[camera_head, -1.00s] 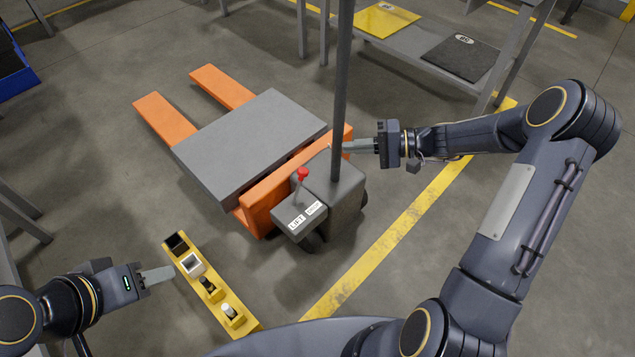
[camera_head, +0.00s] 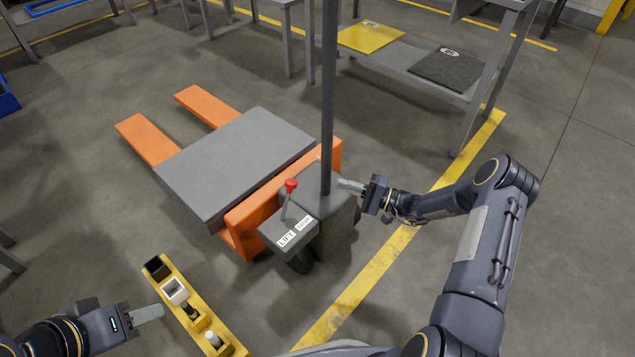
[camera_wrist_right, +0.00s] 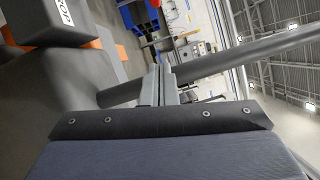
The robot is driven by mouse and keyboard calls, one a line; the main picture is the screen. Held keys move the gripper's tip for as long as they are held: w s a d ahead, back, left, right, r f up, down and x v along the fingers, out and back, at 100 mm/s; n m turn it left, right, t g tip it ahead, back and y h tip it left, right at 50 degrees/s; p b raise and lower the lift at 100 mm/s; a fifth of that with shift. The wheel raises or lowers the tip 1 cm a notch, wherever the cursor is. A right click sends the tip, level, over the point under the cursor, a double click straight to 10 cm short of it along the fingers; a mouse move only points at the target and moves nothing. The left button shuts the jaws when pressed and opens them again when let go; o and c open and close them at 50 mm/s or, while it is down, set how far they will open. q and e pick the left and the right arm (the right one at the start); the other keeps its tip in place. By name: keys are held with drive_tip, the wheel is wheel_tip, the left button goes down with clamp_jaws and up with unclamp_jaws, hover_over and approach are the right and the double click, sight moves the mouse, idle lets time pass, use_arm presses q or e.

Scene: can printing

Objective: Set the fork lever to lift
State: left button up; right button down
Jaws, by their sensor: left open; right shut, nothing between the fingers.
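The fork lever (camera_head: 287,194) has a red knob and stands on a grey box on the pallet truck. Its LIFT label (camera_head: 288,239) is on the left of the box top, with a second label beside it on the right. My right gripper (camera_head: 342,184) is shut and empty, to the right of the lever and close to the truck's grey body (camera_head: 335,215). In the right wrist view its fingers (camera_wrist_right: 166,72) are together near the grey pole. My left gripper (camera_head: 160,309) is open and empty at the lower left, beside the yellow holder, away from the lever.
The orange pallet truck (camera_head: 262,211) carries a grey slab (camera_head: 235,160). Its tall grey pole (camera_head: 328,100) rises between the lever and my right gripper. A yellow holder (camera_head: 208,310) with several small items lies at the lower left. A grey bench stands behind.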

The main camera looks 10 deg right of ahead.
sight(287, 201)
use_arm(q)
wheel_tip(287, 201, down, 3)
drive_tip(key=b, duration=0.3)
drive_tip(key=shift+f, duration=0.15)
use_arm(e)
drive_tip(key=w+a+r, duration=0.2)
drive_tip(key=a, duration=0.9)
drive_tip(key=shift+w, duration=0.35)
drive_tip(key=shift+r, duration=0.1)
